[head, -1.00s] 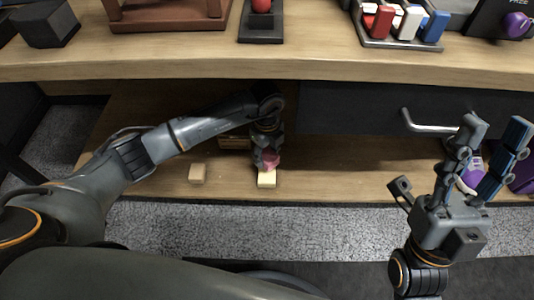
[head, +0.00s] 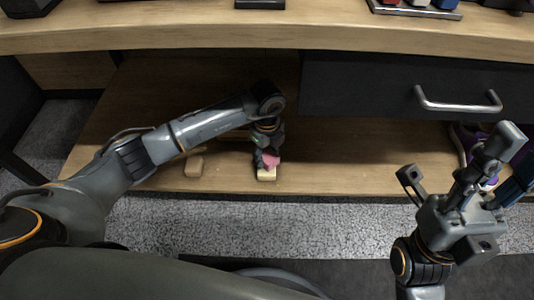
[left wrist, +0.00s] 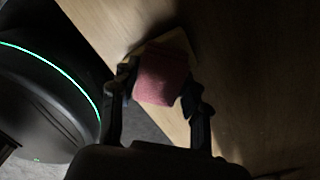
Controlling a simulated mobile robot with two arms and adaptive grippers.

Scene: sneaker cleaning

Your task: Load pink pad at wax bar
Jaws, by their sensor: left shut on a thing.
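My left gripper (head: 267,158) is shut on the pink pad (head: 271,160) above the lower shelf. A pale yellow wax bar (head: 266,174) lies directly below the pad, near the shelf's front edge. In the left wrist view the pink pad (left wrist: 161,75) sits between the two fingers, with the bar (left wrist: 178,42) showing behind it. Pad and bar look very close; I cannot tell whether they touch. My right gripper (head: 460,165) is raised at the right with its fingers spread, and it appears empty.
A second tan block (head: 194,166) lies on the lower shelf (head: 350,155) to the left. A drawer with a metal handle (head: 458,105) is at the right. A purple object (head: 460,135) is partly hidden behind my right gripper. The tabletop edge (head: 200,38) overhangs the shelf.

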